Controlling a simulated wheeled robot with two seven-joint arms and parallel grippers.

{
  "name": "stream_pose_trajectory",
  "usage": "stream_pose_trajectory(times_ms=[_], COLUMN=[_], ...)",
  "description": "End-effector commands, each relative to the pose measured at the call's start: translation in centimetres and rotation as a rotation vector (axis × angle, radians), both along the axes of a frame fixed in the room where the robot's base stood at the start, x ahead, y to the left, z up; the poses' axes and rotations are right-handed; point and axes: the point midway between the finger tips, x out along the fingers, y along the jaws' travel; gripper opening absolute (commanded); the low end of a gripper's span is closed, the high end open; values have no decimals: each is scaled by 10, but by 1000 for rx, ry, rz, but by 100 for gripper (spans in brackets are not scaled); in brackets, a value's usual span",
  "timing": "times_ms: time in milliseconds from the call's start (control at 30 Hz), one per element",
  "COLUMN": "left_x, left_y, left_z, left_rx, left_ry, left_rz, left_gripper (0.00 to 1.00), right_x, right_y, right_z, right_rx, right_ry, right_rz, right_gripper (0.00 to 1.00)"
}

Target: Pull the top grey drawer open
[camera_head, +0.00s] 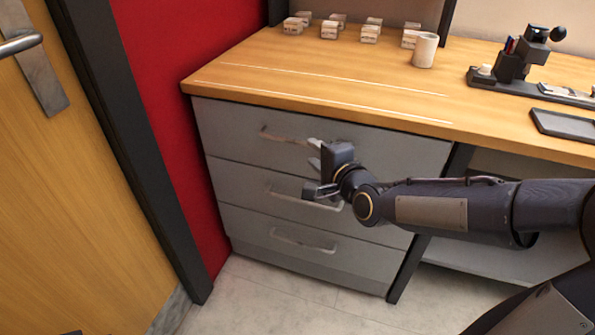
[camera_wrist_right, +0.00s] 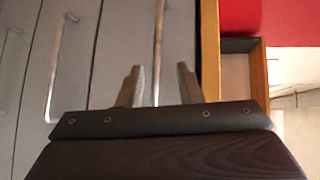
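The top grey drawer (camera_head: 235,125) is closed, flush under the wooden desktop. Its bar handle (camera_head: 280,137) is partly hidden by my right gripper (camera_head: 314,153), which is at the handle's right end. In the right wrist view, the two fingers of my right gripper (camera_wrist_right: 159,88) are apart, and the top drawer's handle (camera_wrist_right: 159,40) runs into the gap between them. A gap shows on each side of the bar, so the gripper is open. I cannot tell whether a finger touches the drawer front. My left gripper is not in view.
The middle drawer (camera_head: 235,190) and bottom drawer (camera_head: 250,235) are closed below. The desktop (camera_head: 270,70) overhangs, with several small blocks, a white cup (camera_head: 425,50) and a black device (camera_head: 515,60) on it. A red wall (camera_head: 180,90) and door (camera_head: 70,200) stand at left.

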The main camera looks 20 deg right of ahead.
Motion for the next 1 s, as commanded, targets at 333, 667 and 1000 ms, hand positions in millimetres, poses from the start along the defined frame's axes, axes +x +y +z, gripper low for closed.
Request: stream_pose_trajectory(times_ms=[333,667,1000], left_x=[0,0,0], left_y=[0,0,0], left_z=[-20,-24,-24], left_rx=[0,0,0], left_ry=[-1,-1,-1], left_rz=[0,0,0], left_gripper=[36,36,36], right_x=[35,81,88], right_y=[8,17,18], right_z=[-16,-22,-23], right_rx=[112,109,107], right_ry=[-43,-43,-43], right_rz=[-21,-22,-22], right_gripper=[33,33,33])
